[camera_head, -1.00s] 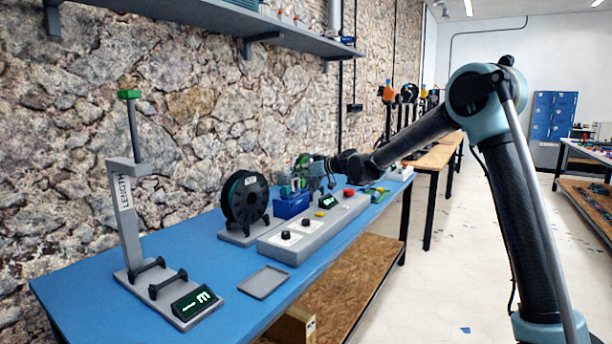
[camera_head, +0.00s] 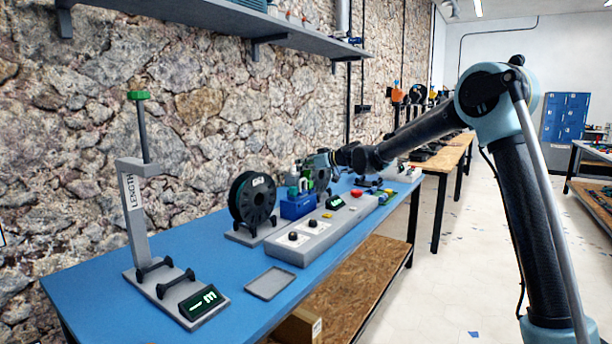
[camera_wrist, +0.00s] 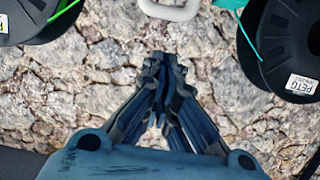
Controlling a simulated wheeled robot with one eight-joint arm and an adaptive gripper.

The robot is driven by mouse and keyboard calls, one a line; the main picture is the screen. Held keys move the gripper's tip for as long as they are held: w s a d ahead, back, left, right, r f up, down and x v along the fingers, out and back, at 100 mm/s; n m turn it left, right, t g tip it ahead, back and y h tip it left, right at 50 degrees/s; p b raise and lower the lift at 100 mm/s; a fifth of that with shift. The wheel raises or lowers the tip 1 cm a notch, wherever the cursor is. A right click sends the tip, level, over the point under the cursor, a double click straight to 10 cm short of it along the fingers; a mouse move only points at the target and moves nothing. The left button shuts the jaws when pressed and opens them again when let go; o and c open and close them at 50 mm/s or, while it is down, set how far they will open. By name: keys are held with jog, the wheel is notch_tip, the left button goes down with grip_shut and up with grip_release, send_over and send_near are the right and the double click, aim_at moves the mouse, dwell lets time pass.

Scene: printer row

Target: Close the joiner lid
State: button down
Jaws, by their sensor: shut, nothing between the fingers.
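The joiner looks to be the blue box (camera_head: 298,206) on the long grey console on the blue bench, in the head view. Green and dark parts show just above it; I cannot tell which of them is the lid or how far it stands open. The joiner cannot be made out in the wrist view.
A black spool (camera_head: 253,199) stands left of the joiner. The wrist view shows dark spools at the upper left (camera_wrist: 30,22) and right (camera_wrist: 285,45). A length stand (camera_head: 134,215) and a grey tray (camera_head: 270,283) are nearer. A shelf (camera_head: 220,25) overhangs the bench.

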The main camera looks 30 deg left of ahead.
jog(key=s+d, duration=0.1)
jog(key=d, duration=0.8)
jog(key=shift+s+d+f, duration=0.25)
jog(key=shift+d, duration=0.1)
